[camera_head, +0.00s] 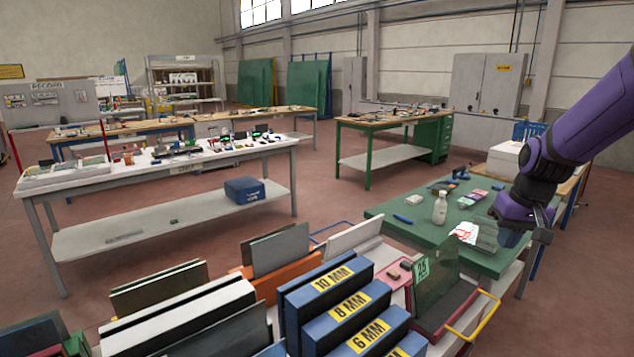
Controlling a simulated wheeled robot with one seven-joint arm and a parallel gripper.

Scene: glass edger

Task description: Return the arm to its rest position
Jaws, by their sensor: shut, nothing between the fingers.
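My arm comes in from the right edge, purple with dark joints, and bends down over the right end of the green-topped table (415,228). My gripper (541,237) is a small dark grey shape below the purple wrist, at the table's right edge. It is shut, and I see nothing held in it. Its fingertips are small and hard to make out. A clear sheet-like piece (484,236) lies on the table just left of the wrist, partly hidden by it.
A white bottle (440,209) and small packets stand on the green table. Blue racks labelled 10 MM (330,280) and glass panes (437,290) fill the front. A white stack (503,160) stands behind my arm. Red floor (330,200) is open between the tables.

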